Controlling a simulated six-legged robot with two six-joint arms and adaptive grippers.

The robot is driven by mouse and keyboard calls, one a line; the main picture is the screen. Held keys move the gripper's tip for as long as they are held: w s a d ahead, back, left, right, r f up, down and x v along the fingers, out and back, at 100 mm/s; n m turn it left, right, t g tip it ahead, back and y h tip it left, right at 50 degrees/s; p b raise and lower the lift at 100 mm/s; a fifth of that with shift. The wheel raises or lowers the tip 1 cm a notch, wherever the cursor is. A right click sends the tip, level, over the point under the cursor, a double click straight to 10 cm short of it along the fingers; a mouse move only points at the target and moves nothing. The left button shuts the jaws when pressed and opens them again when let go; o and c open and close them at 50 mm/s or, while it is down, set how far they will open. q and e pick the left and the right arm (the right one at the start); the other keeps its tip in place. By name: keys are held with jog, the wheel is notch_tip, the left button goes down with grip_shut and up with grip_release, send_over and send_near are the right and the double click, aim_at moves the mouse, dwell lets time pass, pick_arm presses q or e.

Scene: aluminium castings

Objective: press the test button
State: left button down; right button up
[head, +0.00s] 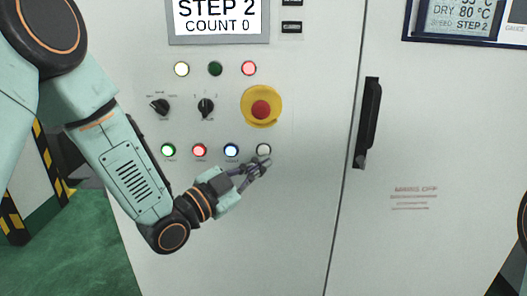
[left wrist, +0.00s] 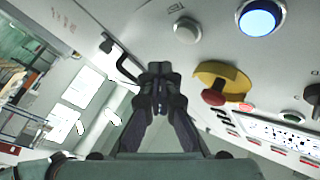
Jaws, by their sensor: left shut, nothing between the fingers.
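A row of push-buttons sits low on the pale cabinet panel: a green button (head: 168,150), a red button (head: 200,150), a blue button (head: 231,150) and an unlit whitish button (head: 264,150) at the right end. Their labels are too small to read, so I cannot tell which says test. My left gripper (head: 263,164) is shut and empty, its tip just below the whitish button. In the left wrist view the shut fingers (left wrist: 160,70) point towards the panel, beside the whitish button (left wrist: 187,30); the blue button (left wrist: 260,18) is farther right. Contact cannot be told. My right gripper is not in view.
A red emergency knob on a yellow base (head: 261,107) sits above the row. Two black rotary switches (head: 160,106) (head: 206,107) and several lamps are higher up. A screen (head: 218,18) reads STEP 2, COUNT 0. A black door handle (head: 368,125) stands to the right.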

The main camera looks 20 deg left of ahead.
pick_arm(q)
jog(key=shift+s+d, duration=0.15)
jog(key=shift+s, duration=0.4)
jog(key=shift+s+d, duration=0.15)
jog(key=shift+s, duration=0.4)
jog(key=s+a+f+n+g+y, duration=0.1)
jog(key=s+f+n+g+y, duration=0.2)
jog(key=f, duration=0.5)
jog(key=s+a+f+n+g+y+b, duration=0.1)
jog(key=s+a+f+n+g+y, duration=0.2)
jog(key=f, duration=0.6)
jog(key=s+f+n+g+y, duration=0.1)
jog(key=s+f+n+g, duration=0.3)
jog(key=f, duration=0.4)
jog(key=s+f+n+g+y, duration=0.1)
jog(key=s+f+g, duration=0.1)
jog(key=s+f, duration=0.3)
jog(key=s+a+f+n+g+b, duration=0.1)
jog(key=s+f, duration=0.4)
jog(key=s, duration=0.7)
jog(key=s+a+f+n+g+y+b, duration=0.1)
jog(key=s+f+g, duration=0.3)
jog(key=s, duration=0.5)
notch_tip(320, 180, down, 2)
jog(key=shift+f+n+y, duration=0.1)
jog(key=shift+n+y, duration=0.2)
jog(key=shift+a, duration=0.1)
